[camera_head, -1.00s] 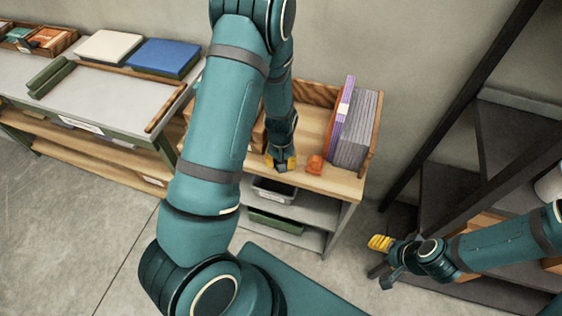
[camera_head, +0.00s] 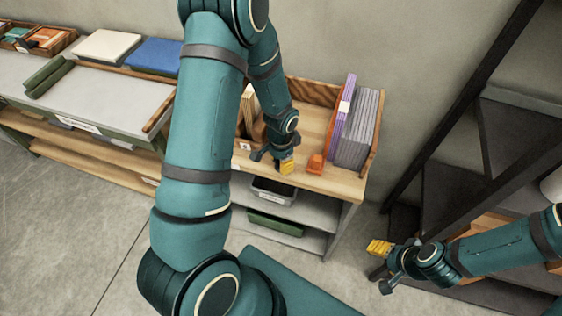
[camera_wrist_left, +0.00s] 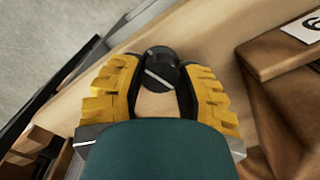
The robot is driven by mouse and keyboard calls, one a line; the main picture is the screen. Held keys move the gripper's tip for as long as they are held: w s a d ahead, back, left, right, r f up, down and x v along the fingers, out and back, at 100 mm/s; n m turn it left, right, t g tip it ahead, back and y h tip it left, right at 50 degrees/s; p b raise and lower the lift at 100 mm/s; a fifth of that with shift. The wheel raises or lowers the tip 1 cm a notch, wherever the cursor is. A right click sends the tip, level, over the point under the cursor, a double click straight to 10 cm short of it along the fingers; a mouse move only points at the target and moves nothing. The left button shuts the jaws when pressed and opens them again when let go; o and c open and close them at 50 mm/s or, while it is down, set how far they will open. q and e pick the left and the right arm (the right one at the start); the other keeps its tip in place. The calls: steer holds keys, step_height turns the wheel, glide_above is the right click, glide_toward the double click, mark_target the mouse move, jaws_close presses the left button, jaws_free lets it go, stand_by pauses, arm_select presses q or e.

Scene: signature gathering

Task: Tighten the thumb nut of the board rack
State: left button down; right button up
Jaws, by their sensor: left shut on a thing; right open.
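My left gripper (camera_head: 282,165) is low at the front of the wooden-topped stand. In the left wrist view its two yellow-padded fingers sit on either side of a dark round knob with a pale line across it, which looks like the thumb nut (camera_wrist_left: 160,64). The fingers are shut on it. In the head view the nut is hidden by the gripper. The board rack (camera_head: 374,150) of wood stands on the same top and holds grey and purple boards (camera_head: 356,130). My right gripper (camera_head: 382,263) is open and empty, off the stand to the right.
An orange object (camera_head: 315,164) sits just right of my left gripper. A wooden holder with a label (camera_head: 245,147) stands to its left, partly behind my arm. A grey bin (camera_head: 272,191) is on the shelf below. A dark shelf unit (camera_head: 450,190) stands at the right.

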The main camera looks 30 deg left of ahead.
arm_select(q)
steer(key=shift+m, duration=1.7)
steer(key=c, duration=0.5)
jaws_free()
step_height(320, 180, up, 12)
steer(key=shift+f, duration=0.1)
